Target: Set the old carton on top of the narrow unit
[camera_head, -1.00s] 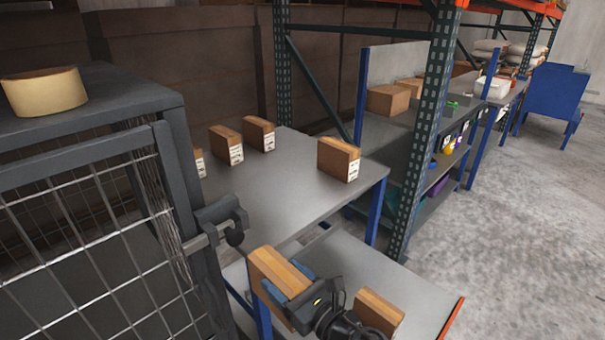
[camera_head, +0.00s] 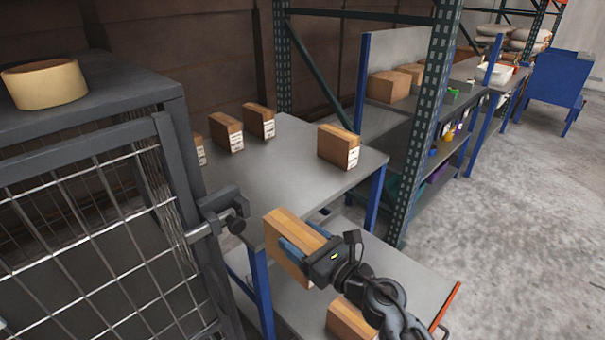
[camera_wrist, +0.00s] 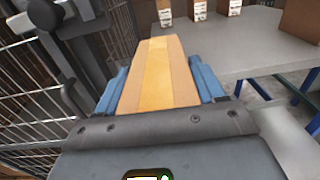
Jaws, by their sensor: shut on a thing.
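My gripper (camera_head: 300,246) is shut on a brown carton with a paler stripe along its top (camera_head: 285,236). The carton is held upright above the lower shelf, near the front edge of the grey table. In the wrist view the same carton (camera_wrist: 158,75) sits between the two blue fingers. A dark grey wire-mesh cabinet (camera_head: 125,88) stands at the left, its flat top higher than the table. I cannot tell for certain whether it is the narrow unit. A tape roll (camera_head: 45,85) lies on that top.
Several similar cartons, one at the right (camera_head: 338,147), stand on the grey table (camera_head: 275,175). Another carton (camera_head: 350,320) is on the lower shelf (camera_head: 410,275). A cabinet latch (camera_head: 222,207) juts out left of the held carton. A rack post (camera_head: 425,130) stands right of the table.

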